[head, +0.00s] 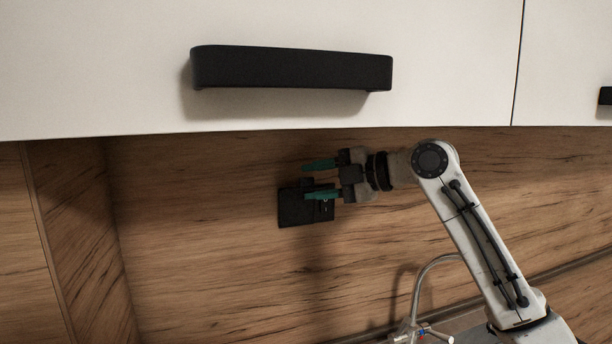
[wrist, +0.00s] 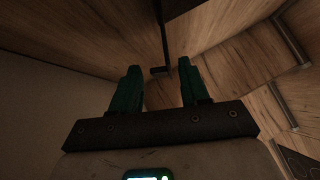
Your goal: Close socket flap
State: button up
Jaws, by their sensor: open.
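The black socket (head: 293,211) is mounted on the wood splashback in the head view. My gripper's lower finger covers part of its upper right. A small dark piece at its top edge may be the flap, but I cannot tell its angle. My gripper (head: 311,181) points left with its two green fingers apart, one above the socket's top edge and one across its front. I cannot tell if it touches. In the wrist view, my gripper (wrist: 158,66) is open, and a small dark block, probably part of the socket (wrist: 160,71), shows between the fingertips.
A white cabinet (head: 110,60) with a black handle (head: 290,70) hangs above the splashback (head: 190,230). A metal tap (head: 422,282) stands below and right of the socket, beside my arm. A wooden side panel (head: 80,230) is at the left. The splashback left of the socket is clear.

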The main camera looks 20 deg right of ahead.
jog(key=shift+x, duration=1.2)
grip_shut()
